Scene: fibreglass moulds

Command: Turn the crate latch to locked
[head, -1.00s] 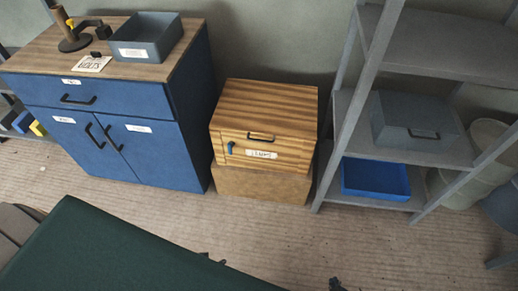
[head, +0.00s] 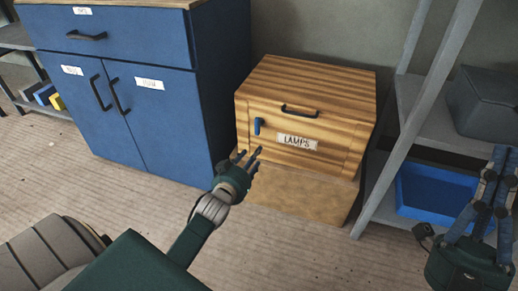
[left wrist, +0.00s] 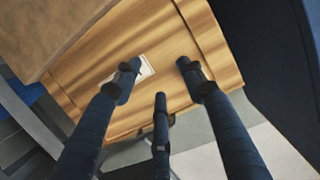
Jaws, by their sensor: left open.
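The wooden crate (head: 315,85) with a "LAMPS" label (head: 297,141) sits on a brown box. Its blue latch (head: 257,126) points up and down on the left of the front. My left gripper (head: 249,155) is open and empty in front of the crate, just below the latch in the picture. In the left wrist view its spread fingers (left wrist: 160,85) face the crate front (left wrist: 170,40); I cannot make out the latch there. My right gripper (head: 498,160) is at the right edge, fingers up and apart, holding nothing visible, away from the crate.
A blue cabinet (head: 175,130) stands close left of the crate. A grey shelf unit (head: 418,120) stands to the right, with a blue bin (head: 435,190) and a grey case (head: 488,105). The brown box (head: 300,195) under the crate rests on open floor.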

